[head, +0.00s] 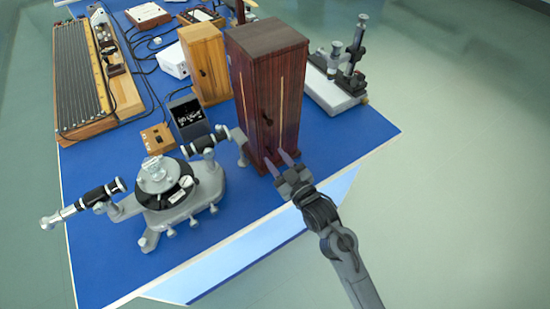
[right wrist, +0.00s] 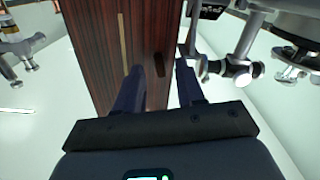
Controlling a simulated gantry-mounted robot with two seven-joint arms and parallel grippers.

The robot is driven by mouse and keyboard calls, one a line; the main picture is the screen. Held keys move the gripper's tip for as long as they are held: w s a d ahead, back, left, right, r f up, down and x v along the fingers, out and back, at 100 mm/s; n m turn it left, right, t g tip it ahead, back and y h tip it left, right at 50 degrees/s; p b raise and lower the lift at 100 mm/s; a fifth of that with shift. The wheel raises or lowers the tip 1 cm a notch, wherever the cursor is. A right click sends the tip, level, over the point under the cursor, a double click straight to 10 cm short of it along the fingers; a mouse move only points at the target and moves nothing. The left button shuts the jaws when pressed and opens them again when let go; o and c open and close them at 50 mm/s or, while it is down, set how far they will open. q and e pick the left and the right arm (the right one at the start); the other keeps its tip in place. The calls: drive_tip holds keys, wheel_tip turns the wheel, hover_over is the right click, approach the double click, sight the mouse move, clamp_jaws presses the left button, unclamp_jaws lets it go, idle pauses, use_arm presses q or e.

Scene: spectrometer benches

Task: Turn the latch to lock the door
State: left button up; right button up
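A tall dark reddish-brown wooden cabinet (head: 268,85) stands near the front edge of the blue table, with pale inlaid strips on its front. A small dark latch (head: 266,118) sits on the door face; in the right wrist view the latch (right wrist: 159,65) shows as a dark upright bar between the fingers. My right gripper (head: 278,162) is open and empty in front of the lower part of the cabinet, its two fingers apart and pointing at the door. I cannot tell whether a finger touches the door. My left gripper is not in view.
A grey spectrometer (head: 180,195) with telescope arms stands left of the cabinet, one arm close to it. A lighter wooden cabinet (head: 204,62) stands behind left. A microscope-like instrument on a white base (head: 332,93) stands right. The table's front right corner is clear.

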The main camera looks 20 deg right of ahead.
drive_tip(key=shift+w+a, duration=0.1)
drive_tip(key=shift+w, duration=0.55)
clamp_jaws()
drive_tip(key=shift+r+p, duration=0.15)
drive_tip(key=shift+p, duration=0.2)
drive_tip(key=m+p, duration=0.2)
drive_tip(key=p, duration=0.1)
drive_tip(key=shift+m, duration=0.3)
drive_tip(key=shift+f+m, duration=0.2)
drive_tip(key=shift+m, duration=0.1)
